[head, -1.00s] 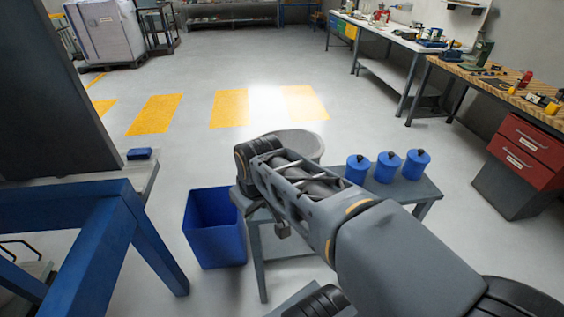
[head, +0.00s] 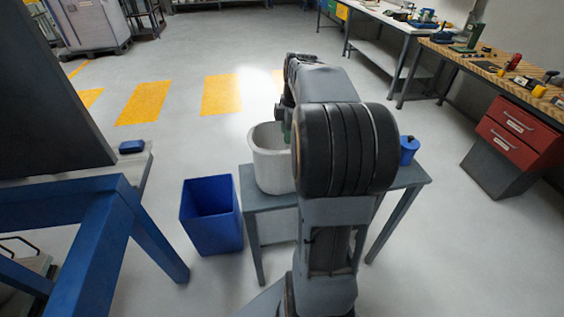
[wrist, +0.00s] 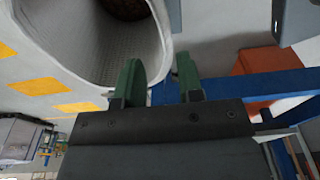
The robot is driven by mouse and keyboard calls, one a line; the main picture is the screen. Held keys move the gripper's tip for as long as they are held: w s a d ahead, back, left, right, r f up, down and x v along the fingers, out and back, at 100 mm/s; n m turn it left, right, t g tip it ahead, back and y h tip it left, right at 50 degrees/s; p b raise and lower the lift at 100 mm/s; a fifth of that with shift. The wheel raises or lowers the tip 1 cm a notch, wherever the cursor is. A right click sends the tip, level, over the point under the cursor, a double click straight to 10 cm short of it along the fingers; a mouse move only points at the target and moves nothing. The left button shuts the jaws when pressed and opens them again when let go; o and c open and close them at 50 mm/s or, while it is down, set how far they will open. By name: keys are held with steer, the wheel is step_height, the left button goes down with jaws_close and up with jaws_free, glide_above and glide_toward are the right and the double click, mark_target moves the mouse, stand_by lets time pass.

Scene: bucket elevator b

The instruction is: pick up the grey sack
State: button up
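The grey sack (head: 268,170) is a pale, open-topped container standing upright on the small grey table in the head view; my arm covers its right side. In the wrist view the sack (wrist: 85,65) fills the upper left, with a ribbed lining and dark brown contents. My gripper (wrist: 158,64) is open with two green fingers. The left finger overlaps the sack's opening and the right one is outside it. The near rim seems to lie between them; I cannot tell whether either touches. In the head view the gripper is mostly hidden behind my arm.
The small grey table (head: 405,177) also bears a blue canister (head: 408,150) at its right. A blue bin (head: 211,218) stands on the floor to the left. A blue frame (head: 110,220) is at far left. A red drawer cabinet (head: 515,138) and workbenches are at right.

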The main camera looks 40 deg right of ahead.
mark_target(282, 159)
steer(key=shift+w+a+f+p, duration=0.1)
steer(key=shift+a+f+p, duration=0.1)
steer(key=shift+f, duration=1.3)
steer(key=shift+a+f+p, duration=0.1)
steer(key=shift+f+p, duration=0.1)
steer(key=shift+f, duration=1.25)
steer(key=shift+w+a+f+p, duration=0.1)
steer(key=shift+f+p, duration=0.1)
steer(key=shift+f, duration=1.3)
steer(key=shift+c, duration=0.3)
jaws_close()
